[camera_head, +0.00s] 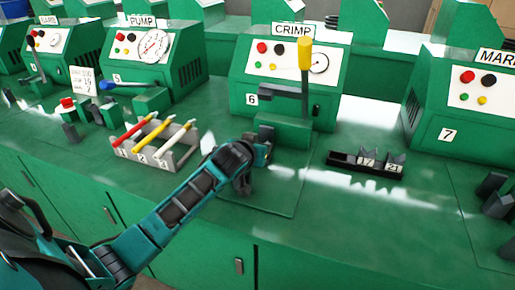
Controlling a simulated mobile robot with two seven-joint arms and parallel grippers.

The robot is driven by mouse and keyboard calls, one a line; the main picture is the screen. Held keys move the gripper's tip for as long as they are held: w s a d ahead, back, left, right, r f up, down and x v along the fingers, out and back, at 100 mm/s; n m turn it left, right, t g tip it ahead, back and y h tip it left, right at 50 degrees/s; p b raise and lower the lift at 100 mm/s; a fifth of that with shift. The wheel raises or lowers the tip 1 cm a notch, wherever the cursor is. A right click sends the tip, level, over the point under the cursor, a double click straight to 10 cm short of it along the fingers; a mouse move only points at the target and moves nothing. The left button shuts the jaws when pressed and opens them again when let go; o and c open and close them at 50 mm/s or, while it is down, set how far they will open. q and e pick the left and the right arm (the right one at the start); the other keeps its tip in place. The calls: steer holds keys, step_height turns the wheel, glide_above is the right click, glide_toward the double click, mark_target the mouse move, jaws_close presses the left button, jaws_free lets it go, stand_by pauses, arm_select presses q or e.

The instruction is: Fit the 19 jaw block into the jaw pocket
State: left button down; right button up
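The CRIMP machine (285,85), marked 6, stands at the back centre with a yellow-handled lever (305,55) upright. Its green jaw base (290,130) sits in front. My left gripper (264,146) is at the left front of this base. A dark block (265,133) shows at the gripper's tip; I cannot tell if it is the 19 jaw block or a fixed jaw, or if the fingers hold it. The jaw pocket is not clearly visible. A black rack (345,161) holds blocks marked 17 (366,160) and 21 (394,164); its left end looks empty. My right gripper is not in view.
A grey holder (165,160) with red, yellow and white handles stands left of my arm. The PUMP machine (160,55) and a card reading 19 (83,80) are further left. Machine 7 (470,100) stands right. The front bench between is clear.

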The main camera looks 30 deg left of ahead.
arm_select(q)
steer(key=shift+r, duration=0.15)
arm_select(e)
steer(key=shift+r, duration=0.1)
arm_select(q)
steer(key=c, duration=0.5)
jaws_free()
steer(key=shift+f, duration=0.2)
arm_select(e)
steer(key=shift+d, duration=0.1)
arm_select(q)
steer(key=shift+r, duration=0.2)
steer(key=p+v, duration=0.2)
steer(key=v, duration=1)
steer(key=shift+f, duration=0.1)
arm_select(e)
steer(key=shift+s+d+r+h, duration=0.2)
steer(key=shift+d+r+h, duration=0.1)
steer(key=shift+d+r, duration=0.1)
